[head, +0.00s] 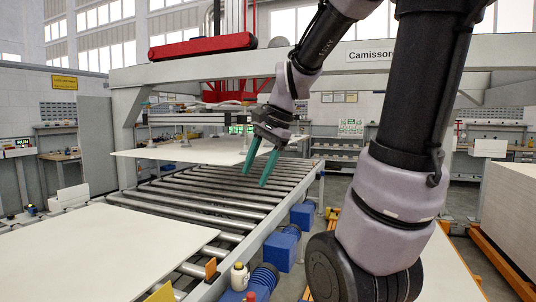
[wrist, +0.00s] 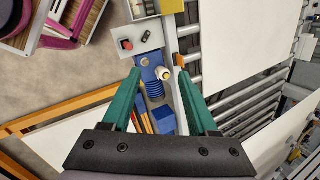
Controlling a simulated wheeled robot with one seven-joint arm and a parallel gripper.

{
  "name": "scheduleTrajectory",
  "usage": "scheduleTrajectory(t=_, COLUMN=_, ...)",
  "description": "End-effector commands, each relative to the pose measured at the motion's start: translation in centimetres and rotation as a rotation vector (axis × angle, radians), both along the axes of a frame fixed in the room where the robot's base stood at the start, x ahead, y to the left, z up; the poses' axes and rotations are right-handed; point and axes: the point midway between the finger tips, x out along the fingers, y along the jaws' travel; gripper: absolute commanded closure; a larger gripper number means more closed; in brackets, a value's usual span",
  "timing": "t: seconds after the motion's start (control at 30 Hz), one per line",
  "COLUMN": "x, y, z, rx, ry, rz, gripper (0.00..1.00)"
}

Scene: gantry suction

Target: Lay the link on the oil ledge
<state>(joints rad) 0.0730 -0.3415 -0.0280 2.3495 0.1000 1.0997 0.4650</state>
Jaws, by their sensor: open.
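My gripper (head: 257,178) is open and empty, its teal fingers apart and pointing down above the roller conveyor in the head view. In the wrist view my gripper (wrist: 158,72) has its fingertips on either side of an oil bottle with a pale top (wrist: 165,73), which is well below them. The bottle (head: 240,276) stands beside the conveyor's side rail at the bottom of the head view. A small dark piece (wrist: 147,36), possibly the link, lies on a grey plate (wrist: 137,55) next to a red knob (wrist: 126,44). The oil ledge cannot be clearly told apart.
Blue motors (head: 282,250) stick out along the conveyor rail. A large pale board (head: 95,250) lies over the near rollers (head: 200,195). An orange-framed stack of boards (head: 510,215) stands at right.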

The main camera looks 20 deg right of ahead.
Motion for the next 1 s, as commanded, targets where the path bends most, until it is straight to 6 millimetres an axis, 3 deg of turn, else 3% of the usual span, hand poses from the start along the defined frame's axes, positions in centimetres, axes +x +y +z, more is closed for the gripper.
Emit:
scheduleTrajectory(t=0.1, x=-2.6, y=0.1, z=2.2, rx=-0.133, ry=-0.199, rz=0.212, gripper=0.41)
scheduleTrajectory(t=0.33, x=-5.8, y=0.0, z=4.3, rx=-0.348, ry=-0.445, rz=0.492, gripper=0.41)
scheduleTrajectory(t=1.0, x=-6.5, y=-0.1, z=4.8, rx=-0.411, ry=-0.503, rz=0.564, gripper=0.41)
